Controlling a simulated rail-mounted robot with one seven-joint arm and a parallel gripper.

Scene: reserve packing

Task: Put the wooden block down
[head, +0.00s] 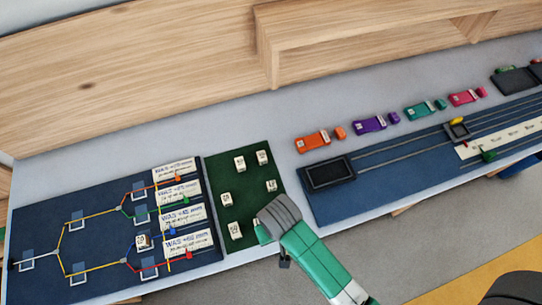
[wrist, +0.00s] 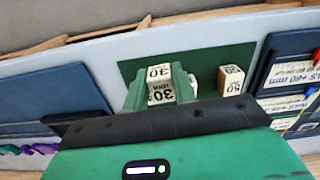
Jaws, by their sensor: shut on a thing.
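A pale wooden block (wrist: 160,93) with "30" printed on its faces sits between the green fingers of my gripper (wrist: 163,88) in the wrist view. The gripper is shut on it. In the head view my gripper (head: 264,230) is over the lower right edge of the dark green mat (head: 250,203), and the held block is hidden behind it. The green mat also lies behind the block in the wrist view (wrist: 205,60). Whether the block touches the mat cannot be told.
Several other blocks stand on the mat, one (head: 234,230) just left of my gripper. Another block (head: 143,241) stands on the blue board (head: 100,210) with coloured lines and cards. A blue track board (head: 350,205) lies right, with small coloured cars (head: 312,141) behind it.

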